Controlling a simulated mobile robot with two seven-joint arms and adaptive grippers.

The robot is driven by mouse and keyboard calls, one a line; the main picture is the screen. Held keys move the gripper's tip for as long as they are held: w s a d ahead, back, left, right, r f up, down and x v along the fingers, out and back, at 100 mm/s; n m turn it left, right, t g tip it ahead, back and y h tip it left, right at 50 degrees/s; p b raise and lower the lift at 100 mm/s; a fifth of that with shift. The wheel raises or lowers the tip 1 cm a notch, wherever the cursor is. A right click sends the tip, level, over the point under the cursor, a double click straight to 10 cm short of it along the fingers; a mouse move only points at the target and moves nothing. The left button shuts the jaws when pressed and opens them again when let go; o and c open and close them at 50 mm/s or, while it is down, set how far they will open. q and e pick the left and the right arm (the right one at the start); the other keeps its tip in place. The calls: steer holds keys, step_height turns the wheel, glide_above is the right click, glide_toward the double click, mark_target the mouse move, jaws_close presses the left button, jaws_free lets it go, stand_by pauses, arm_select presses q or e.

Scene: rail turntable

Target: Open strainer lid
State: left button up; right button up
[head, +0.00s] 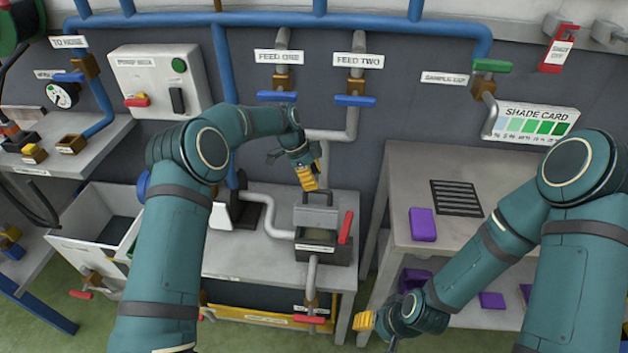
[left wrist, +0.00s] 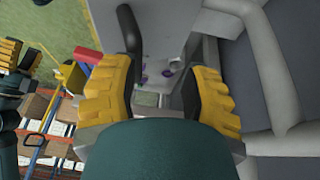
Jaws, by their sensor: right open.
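The strainer is a dark grey box (head: 343,254) on the middle bench in the head view. Its grey lid (head: 316,216), with a handle (head: 317,196) on top, looks tilted up at the back of the box. A dark area shows in front of the lid. My left gripper (head: 309,178) is just above the handle, pointing down. In the left wrist view its yellow fingers (left wrist: 160,100) are wide apart and nothing is clearly held between them. Whether it touches the handle I cannot tell. My right gripper (head: 377,322) is open, low at the right bench's front, partly hidden by its arm.
A red lever (head: 346,227) stands at the strainer's right side. A grey pipe (head: 270,215) runs into its left side. Blue feed valve handles (head: 355,100) are on the wall above. The right bench (head: 400,180) holds a purple block (head: 423,224) and a dark grate (head: 456,198).

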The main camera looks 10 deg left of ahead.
arm_select(q)
steer(key=v, duration=1.1)
steer(key=shift+s, duration=0.2)
